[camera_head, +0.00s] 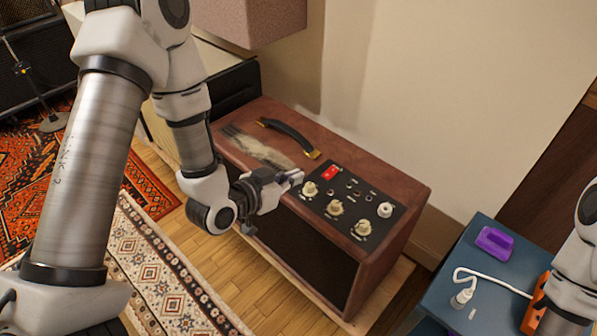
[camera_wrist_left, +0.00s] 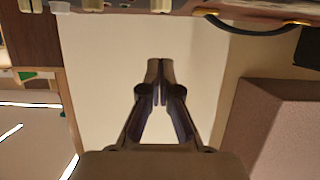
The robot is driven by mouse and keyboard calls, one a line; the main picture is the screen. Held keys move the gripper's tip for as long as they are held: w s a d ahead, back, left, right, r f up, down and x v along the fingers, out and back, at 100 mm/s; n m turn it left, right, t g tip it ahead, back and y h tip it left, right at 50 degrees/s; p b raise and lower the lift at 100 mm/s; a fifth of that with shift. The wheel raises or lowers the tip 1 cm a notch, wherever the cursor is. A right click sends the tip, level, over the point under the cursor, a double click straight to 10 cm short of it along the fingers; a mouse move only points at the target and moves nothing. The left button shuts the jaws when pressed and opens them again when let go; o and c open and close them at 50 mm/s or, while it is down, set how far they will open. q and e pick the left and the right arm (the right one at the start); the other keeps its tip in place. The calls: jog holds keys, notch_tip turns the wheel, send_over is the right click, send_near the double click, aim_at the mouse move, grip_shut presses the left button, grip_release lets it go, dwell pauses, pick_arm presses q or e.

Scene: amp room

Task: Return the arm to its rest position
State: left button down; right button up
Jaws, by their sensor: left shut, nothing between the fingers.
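My left gripper (camera_head: 292,178) is shut and empty. In the head view it hangs over the top of a brown amplifier (camera_head: 395,185), close to the left edge of its black control panel (camera_head: 372,197). I cannot tell whether the fingertips touch the panel. In the left wrist view the gripper's two fingertips (camera_wrist_left: 160,72) are together, with a pale wall behind them. Part of my right arm comes in at the right edge of the head view, and its gripper is out of view.
The panel carries a red switch (camera_head: 332,173) and several cream knobs. The amplifier has a black handle (camera_head: 288,137). A blue surface (camera_head: 478,258) at the right holds a purple object (camera_head: 494,242) and a white cable. Patterned rugs (camera_head: 160,265) lie on the wooden floor.

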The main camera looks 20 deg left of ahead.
dwell(0.3)
pick_arm(q)
jog(key=s+a+f+n+g+y, duration=0.2)
jog(key=s+f+g, duration=0.4)
jog(key=s+f, duration=0.6)
jog(key=s+a+f+n+g+y, duration=0.1)
jog(key=s+f+n+g+y, duration=0.15)
jog(key=s+f+g, duration=0.65)
jog(key=s+r+t+p, duration=0.1)
jog(key=s+r+p, duration=0.1)
jog(key=r+p, duration=0.9)
jog(key=s+r+t+p, duration=0.1)
jog(key=s+r+p, duration=0.1)
jog(key=r+p, duration=1)
jog(key=p, duration=0.3)
jog(key=shift+s, duration=0.2)
